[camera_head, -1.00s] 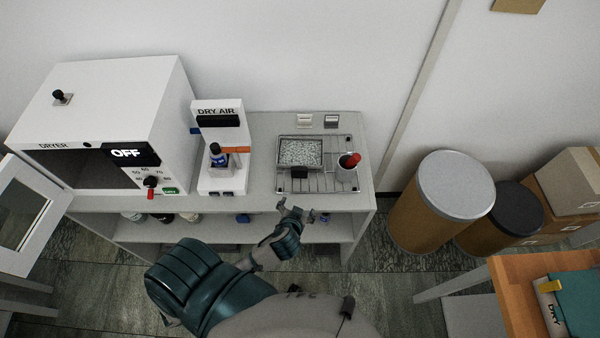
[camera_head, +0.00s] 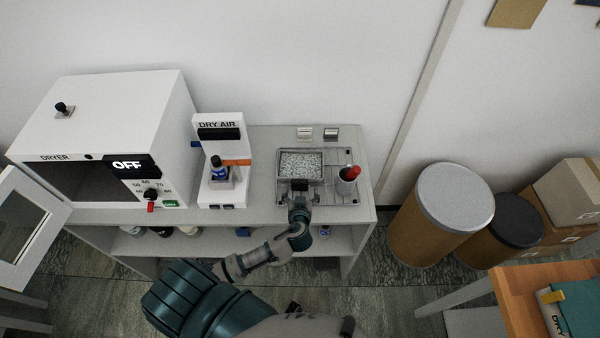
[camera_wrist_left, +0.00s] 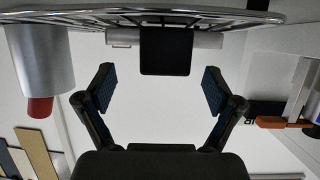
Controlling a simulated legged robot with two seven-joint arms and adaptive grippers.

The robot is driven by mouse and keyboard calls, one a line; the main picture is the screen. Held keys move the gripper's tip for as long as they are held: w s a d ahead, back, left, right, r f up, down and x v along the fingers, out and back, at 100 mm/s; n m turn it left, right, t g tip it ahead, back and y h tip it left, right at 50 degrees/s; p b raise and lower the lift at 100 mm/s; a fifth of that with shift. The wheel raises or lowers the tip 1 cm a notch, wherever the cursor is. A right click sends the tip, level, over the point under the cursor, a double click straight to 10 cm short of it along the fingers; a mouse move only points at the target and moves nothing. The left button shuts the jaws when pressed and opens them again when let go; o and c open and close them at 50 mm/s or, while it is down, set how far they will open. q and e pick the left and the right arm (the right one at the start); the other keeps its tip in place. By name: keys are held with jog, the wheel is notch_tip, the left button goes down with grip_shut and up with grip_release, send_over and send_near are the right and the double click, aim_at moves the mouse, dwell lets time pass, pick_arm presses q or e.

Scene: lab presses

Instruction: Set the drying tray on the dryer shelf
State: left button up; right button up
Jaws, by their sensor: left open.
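The drying tray (camera_head: 301,163), filled with pale speckled granules, sits on a wire rack (camera_head: 336,190) on the bench. Its black handle (camera_head: 299,185) faces me. My left gripper (camera_head: 298,198) is open right in front of the handle. In the left wrist view, the handle (camera_wrist_left: 166,51) is just beyond the two spread fingertips (camera_wrist_left: 158,78), lined up between them and not gripped. The dryer (camera_head: 110,130) stands at the left with its door (camera_head: 25,225) swung open and its display reading OFF. Its shelf is hidden in the dark interior. My right gripper is out of view.
A metal cup (camera_head: 347,182) with a red top stands on the rack, right of the tray. The dry air stand (camera_head: 221,150), holding a small blue bottle, is between dryer and tray. Drums (camera_head: 440,215) and boxes are on the floor at right.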

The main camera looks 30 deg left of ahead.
aim_at(300, 186)
pick_arm(q)
jog(key=x, duration=0.2)
jog(key=p+x, duration=0.1)
jog(key=x, duration=0.2)
jog(key=shift+a, duration=0.4)
jog(key=shift+s, duration=0.1)
jog(key=c, duration=1.5)
